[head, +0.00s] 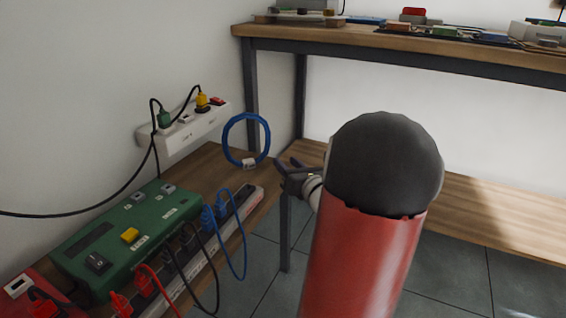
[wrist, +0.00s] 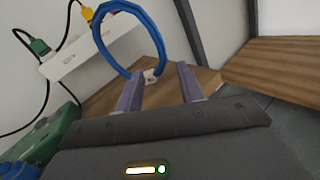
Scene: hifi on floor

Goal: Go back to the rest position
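My gripper (head: 286,164) is near the middle of the head view, beside the lower wooden bench surface. In the wrist view its two fingers stand apart with a clear gap between their tips (wrist: 160,76), and I see nothing clamped between them. A blue cable loop (head: 230,136) with a pale tag is just left of my fingertips in the head view, with a small visible gap. In the wrist view the blue loop (wrist: 103,55) rises ahead of the fingers, its tag near the left finger. I cannot tell what supports the loop.
A green box (head: 120,238) with plugs and blue, black and red cables is at lower left. A white power strip (head: 185,130) is by the wall. A wooden table (head: 330,38) carrying several objects is above a lower wooden shelf (head: 490,212). Tiled floor shows between.

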